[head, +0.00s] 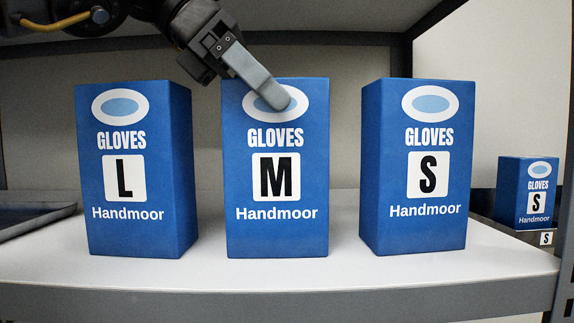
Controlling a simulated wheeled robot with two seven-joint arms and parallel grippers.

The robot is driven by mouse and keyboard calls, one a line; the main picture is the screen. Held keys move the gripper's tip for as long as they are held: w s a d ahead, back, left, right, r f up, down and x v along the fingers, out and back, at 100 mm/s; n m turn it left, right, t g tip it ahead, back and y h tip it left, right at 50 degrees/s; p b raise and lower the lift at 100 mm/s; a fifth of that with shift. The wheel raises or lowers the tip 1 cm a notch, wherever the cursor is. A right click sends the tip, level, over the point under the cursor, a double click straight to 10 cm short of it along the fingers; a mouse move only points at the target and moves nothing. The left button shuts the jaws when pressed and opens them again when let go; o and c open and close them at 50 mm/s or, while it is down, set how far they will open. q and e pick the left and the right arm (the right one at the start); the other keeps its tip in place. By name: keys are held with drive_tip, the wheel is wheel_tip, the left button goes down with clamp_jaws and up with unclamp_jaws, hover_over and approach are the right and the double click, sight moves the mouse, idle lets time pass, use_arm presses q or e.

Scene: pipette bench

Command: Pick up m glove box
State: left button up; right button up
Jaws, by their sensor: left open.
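The M glove box (275,232) is a blue upright box with a white oval and a black M on a white square. It stands in the middle of the white shelf (300,274). My left gripper (277,100) reaches in from the upper left. One grey finger shows in front of the top of the M box's face, over the oval; the other finger is hidden. The gripper is open, and I cannot tell whether it touches the box. My right gripper is out of view.
An L glove box (125,230) stands left of the M box and an S glove box (420,230) stands right, with gaps between. A smaller-looking S box (536,195) sits farther right. A grey tray (30,215) lies at the left. Shelf posts frame the sides.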

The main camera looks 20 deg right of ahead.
use_arm(q)
drive_tip(key=shift+d+f, duration=0.15)
drive_tip(key=shift+f, duration=0.25)
drive_tip(key=shift+w, duration=0.1)
drive_tip(key=c, duration=0.4)
drive_tip(key=shift+a, duration=0.2)
drive_tip(key=c, duration=1.2)
drive_tip(key=shift+d, duration=0.1)
